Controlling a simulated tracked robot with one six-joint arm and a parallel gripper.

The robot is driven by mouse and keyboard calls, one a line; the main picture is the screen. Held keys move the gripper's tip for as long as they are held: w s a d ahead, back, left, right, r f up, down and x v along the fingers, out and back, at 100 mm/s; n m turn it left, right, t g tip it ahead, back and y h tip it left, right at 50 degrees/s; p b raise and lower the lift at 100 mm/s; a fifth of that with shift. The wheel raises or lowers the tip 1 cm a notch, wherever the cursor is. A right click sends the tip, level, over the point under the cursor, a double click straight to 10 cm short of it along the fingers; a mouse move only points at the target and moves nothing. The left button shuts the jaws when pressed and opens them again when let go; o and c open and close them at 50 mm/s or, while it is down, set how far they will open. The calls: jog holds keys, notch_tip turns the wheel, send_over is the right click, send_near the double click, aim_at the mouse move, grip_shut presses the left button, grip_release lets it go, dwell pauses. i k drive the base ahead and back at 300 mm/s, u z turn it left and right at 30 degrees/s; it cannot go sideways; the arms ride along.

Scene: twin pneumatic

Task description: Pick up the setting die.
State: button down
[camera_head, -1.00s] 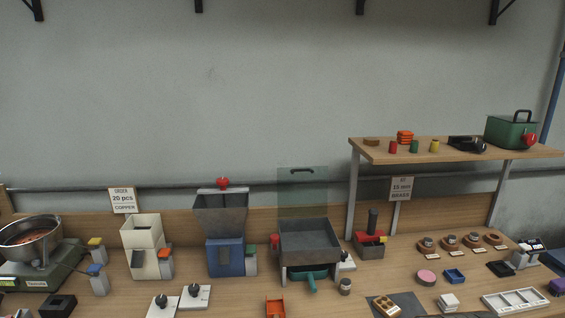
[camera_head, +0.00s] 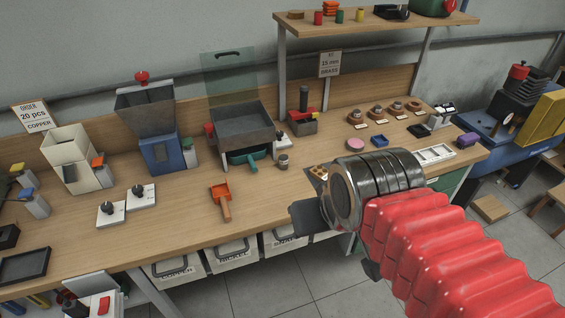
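Several round wooden stands with small metal pieces on top, probably dies, sit in a labelled row at the back right of the bench. The leftmost stand (camera_head: 354,117) and the rightmost stand (camera_head: 414,106) show. The labels are too small to read, so I cannot tell which is the setting die. A small dark metal cylinder (camera_head: 283,161) stands apart, in front of the grey tray machine. My gripper (camera_head: 308,219) is over the front edge of the bench, well short of the row. Its fingers are mostly hidden by the wrist, so its opening is unclear.
An orange scoop (camera_head: 222,201) lies near the front edge. A pink disc (camera_head: 355,144), a blue tray (camera_head: 385,143) and a white compartment tray (camera_head: 434,153) lie at the right. A raised shelf (camera_head: 375,23) overhangs the back. A "15 mm BRASS" sign (camera_head: 329,64) hangs below it.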

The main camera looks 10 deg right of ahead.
aim_at(284, 159)
jog(key=k, duration=0.65)
jog(key=u, duration=0.3)
jog(key=i, duration=1.4)
jog(key=u, duration=0.45)
